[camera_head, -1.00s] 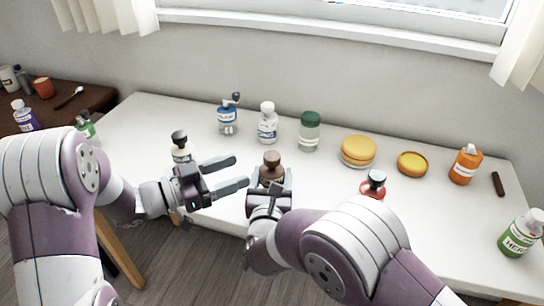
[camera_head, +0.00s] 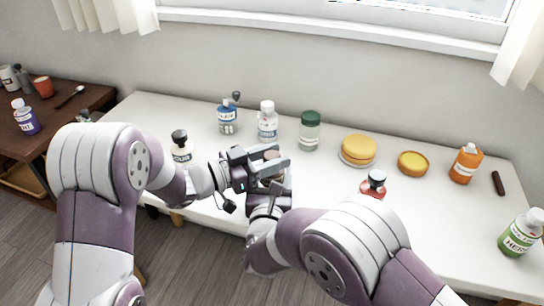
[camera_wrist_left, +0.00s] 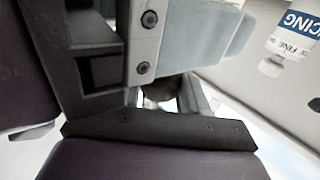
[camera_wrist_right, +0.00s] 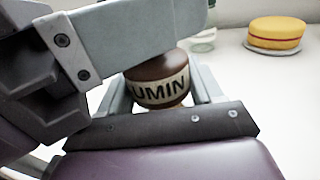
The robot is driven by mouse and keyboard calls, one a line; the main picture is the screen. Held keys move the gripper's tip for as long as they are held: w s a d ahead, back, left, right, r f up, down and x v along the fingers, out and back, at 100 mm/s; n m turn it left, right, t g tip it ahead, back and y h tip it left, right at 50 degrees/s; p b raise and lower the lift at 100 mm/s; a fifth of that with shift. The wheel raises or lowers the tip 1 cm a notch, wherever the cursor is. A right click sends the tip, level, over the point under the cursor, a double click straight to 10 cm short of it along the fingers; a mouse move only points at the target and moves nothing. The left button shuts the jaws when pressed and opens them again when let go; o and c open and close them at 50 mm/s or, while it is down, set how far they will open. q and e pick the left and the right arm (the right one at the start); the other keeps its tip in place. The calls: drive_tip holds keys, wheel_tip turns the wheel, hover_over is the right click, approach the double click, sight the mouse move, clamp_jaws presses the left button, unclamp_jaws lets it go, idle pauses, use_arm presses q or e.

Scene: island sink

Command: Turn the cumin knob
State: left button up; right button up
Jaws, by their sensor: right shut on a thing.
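The brown cumin jar (camera_wrist_right: 160,82), labelled with letters reading "UMIN", stands between the fingers of my right gripper (camera_wrist_right: 158,95) in the right wrist view. My right gripper is shut on its body. In the head view, the jar's brown top (camera_head: 271,155) shows partly between the fingers of my left gripper (camera_head: 278,157). My left gripper is open, with one finger on each side of the top; contact cannot be told. In the right wrist view a left finger (camera_wrist_right: 135,35) crosses over the jar and hides its top.
A dark-capped bottle (camera_head: 181,150) is left of my left gripper. A red bottle (camera_head: 373,186) is close to my right arm.

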use_arm(q)
drive_tip(key=m+g, duration=0.1)
drive_tip(key=g, duration=0.1)
drive_tip(key=m+g+h, duration=0.1)
drive_tip(key=m+g, duration=0.1)
drive_tip(key=shift+g+h, duration=0.3)
drive_tip(key=shift+g, duration=0.1)
drive_tip(key=o, duration=1)
drive_tip(key=shift+c, duration=0.2)
drive_tip(key=s+a, duration=0.2)
drive_tip(key=a, duration=0.9)
drive_tip(key=shift+s+a, duration=0.2)
drive_tip(key=shift+a, duration=0.2)
